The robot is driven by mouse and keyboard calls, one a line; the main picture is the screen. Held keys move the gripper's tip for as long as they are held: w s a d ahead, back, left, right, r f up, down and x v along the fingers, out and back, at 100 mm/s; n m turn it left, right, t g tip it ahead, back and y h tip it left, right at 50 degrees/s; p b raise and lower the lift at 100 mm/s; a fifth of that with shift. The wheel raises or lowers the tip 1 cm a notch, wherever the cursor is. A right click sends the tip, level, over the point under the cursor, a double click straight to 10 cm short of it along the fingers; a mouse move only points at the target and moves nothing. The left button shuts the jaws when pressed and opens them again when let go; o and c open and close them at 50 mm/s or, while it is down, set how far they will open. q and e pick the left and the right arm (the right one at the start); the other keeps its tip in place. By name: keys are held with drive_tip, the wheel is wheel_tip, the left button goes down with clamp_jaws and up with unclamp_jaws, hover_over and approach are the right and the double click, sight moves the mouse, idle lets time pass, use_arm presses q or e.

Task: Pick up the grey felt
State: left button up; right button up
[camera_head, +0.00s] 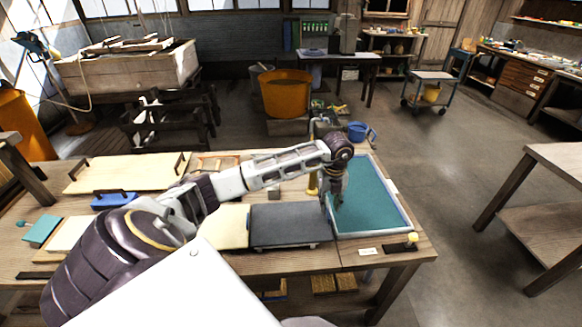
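The grey felt (290,223) is a flat dark grey sheet on the workbench, between a cream sheet and the teal-filled tray. My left arm comes in from the left and crosses above the bench. My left gripper (334,205) points down near the felt's right edge, by the tray's left rim. Its fingers look apart, with nothing visible held between them. Whether the fingertips touch the felt or hover above it cannot be told. My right gripper is not in view.
The tray (404,215) with teal contents lies right of the felt. The cream sheet (234,228) lies left of it. A blue bucket (357,131) stands at the back. An orange tub (286,94) stands beyond the bench.

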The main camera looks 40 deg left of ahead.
sight(328, 213)
use_arm(q)
drive_tip(key=shift+f, duration=0.1)
drive_tip(key=shift+f+p, duration=0.4)
drive_tip(key=shift+f, duration=2.1)
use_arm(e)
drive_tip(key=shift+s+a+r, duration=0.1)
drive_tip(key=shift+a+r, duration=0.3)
use_arm(q)
drive_tip(key=shift+c, duration=0.5)
drive_tip(key=c, duration=0.5)
clamp_jaws()
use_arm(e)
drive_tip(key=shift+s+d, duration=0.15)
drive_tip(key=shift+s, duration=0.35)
